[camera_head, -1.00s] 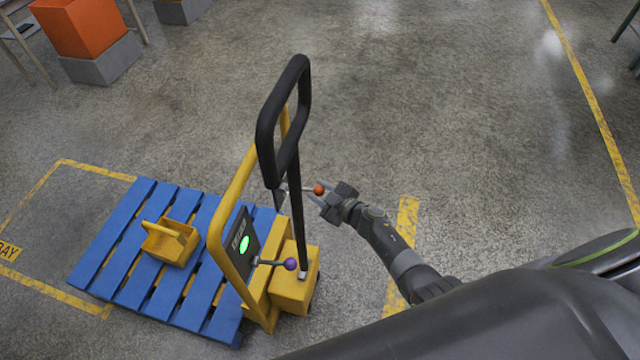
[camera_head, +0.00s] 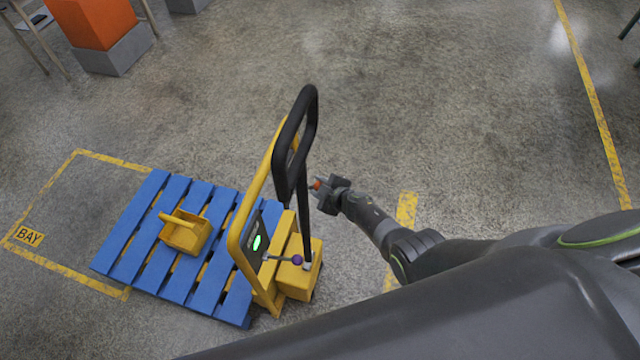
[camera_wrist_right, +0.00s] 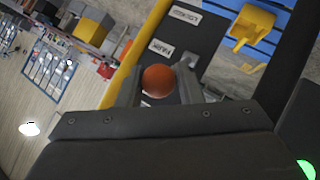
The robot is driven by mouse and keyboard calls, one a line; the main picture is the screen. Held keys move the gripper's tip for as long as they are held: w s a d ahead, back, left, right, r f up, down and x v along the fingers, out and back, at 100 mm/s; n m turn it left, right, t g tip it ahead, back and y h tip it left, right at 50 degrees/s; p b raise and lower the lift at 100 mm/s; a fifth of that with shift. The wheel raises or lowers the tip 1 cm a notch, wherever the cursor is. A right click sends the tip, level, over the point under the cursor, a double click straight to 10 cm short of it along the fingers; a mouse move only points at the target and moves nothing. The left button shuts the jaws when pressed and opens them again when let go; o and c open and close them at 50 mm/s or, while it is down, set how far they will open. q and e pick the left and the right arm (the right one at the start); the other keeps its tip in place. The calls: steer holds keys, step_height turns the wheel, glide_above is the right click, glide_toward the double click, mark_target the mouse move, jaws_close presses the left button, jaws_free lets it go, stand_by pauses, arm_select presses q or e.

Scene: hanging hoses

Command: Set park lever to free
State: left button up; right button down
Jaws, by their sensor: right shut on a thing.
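The yellow pallet truck (camera_head: 294,262) stands upright with a black loop handle (camera_head: 296,140). My right gripper (camera_head: 318,185) is shut on that orange knob, one finger on each side in the right wrist view. Two white labels (camera_wrist_right: 160,48) show on the dark panel behind it; I cannot read them surely. A second lever with a purple knob (camera_head: 297,260) is on the near side, beside a lit green oval (camera_head: 257,243). The orange lever's shaft is mostly hidden. My left gripper is not in view.
A blue pallet (camera_head: 135,240) carries a yellow open box (camera_head: 187,235) left of the truck. The black handle stands close to my right gripper. An orange block on a grey base (camera_head: 120,55) is at the far left. The floor behind the truck is clear.

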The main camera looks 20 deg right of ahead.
steer(key=shift+w+d+r, duration=0.15)
steer(key=shift+w+r, duration=0.15)
steer(key=shift+r, duration=0.05)
steer(key=c, duration=1.1)
jaws_free()
steer(key=shift+c, duration=0.2)
steer(key=shift+o, duration=0.3)
steer(key=shift+s+f, duration=0.1)
steer(key=shift+f, duration=0.05)
steer(key=shift+s, duration=0.1)
steer(key=shift+s+r+p, duration=0.4)
steer(key=shift+s+p, duration=0.05)
steer(key=shift+p, duration=0.25)
steer(key=p+v, duration=0.9)
steer(key=v, duration=0.7)
steer(key=shift+p, duration=0.4)
